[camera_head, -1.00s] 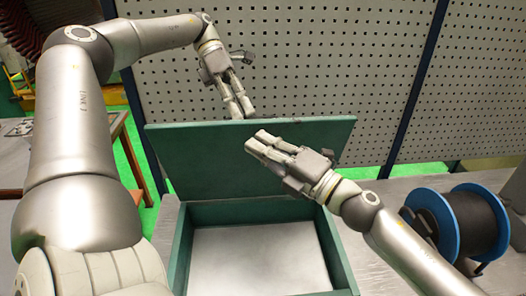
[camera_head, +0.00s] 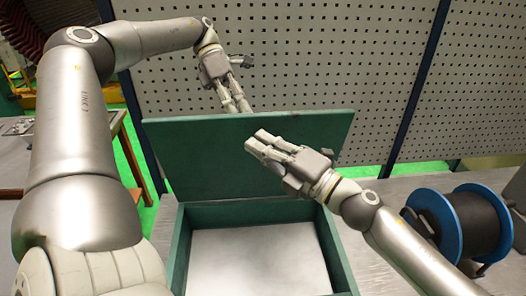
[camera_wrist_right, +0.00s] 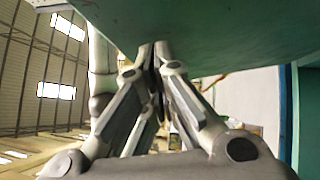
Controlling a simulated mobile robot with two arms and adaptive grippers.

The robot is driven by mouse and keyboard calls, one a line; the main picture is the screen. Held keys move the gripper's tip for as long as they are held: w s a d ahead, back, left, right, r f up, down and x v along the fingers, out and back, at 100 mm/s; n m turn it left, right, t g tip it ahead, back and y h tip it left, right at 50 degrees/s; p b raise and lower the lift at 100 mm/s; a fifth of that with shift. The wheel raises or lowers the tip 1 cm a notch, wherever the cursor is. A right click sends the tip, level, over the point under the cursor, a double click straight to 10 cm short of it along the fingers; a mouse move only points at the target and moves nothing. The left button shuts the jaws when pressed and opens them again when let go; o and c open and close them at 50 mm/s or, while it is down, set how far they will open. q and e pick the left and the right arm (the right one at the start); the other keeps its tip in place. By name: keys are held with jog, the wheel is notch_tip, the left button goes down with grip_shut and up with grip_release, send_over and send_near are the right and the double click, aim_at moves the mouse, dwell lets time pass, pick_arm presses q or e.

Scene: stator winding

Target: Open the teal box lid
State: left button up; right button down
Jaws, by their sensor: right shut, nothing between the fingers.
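The teal box (camera_head: 181,240) stands on the table with its lid (camera_head: 200,160) raised, standing up along the back edge of the box. The inside shows a pale, bare bottom. My right gripper (camera_head: 256,143) is shut and empty, in front of the lid's inner face near its upper middle. In the right wrist view its fingertips (camera_wrist_right: 155,52) meet close to the lid's teal face (camera_wrist_right: 210,30); whether they touch it I cannot tell. My left gripper (camera_head: 240,107) is behind the lid's top edge, fingers pointing down, tips partly hidden; its opening is unclear.
A black spool with blue flanges (camera_head: 463,222) stands on the grey table (camera_head: 395,188) right of the box, near my right forearm. A perforated grey panel (camera_head: 300,60) rises behind. A wooden-edged table (camera_head: 115,130) is at the left.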

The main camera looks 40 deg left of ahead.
pick_arm(q)
jog(key=shift+r, duration=0.1)
pick_arm(e)
jog(key=shift+w+a, duration=0.1)
jog(key=shift+a, duration=0.05)
pick_arm(q)
notch_tip(320, 180, up, 10)
pick_arm(e)
jog(key=d+f, duration=0.2)
jog(key=d, duration=1)
jog(key=shift+w, duration=0.45)
pick_arm(q)
jog(key=shift+f, duration=0.2)
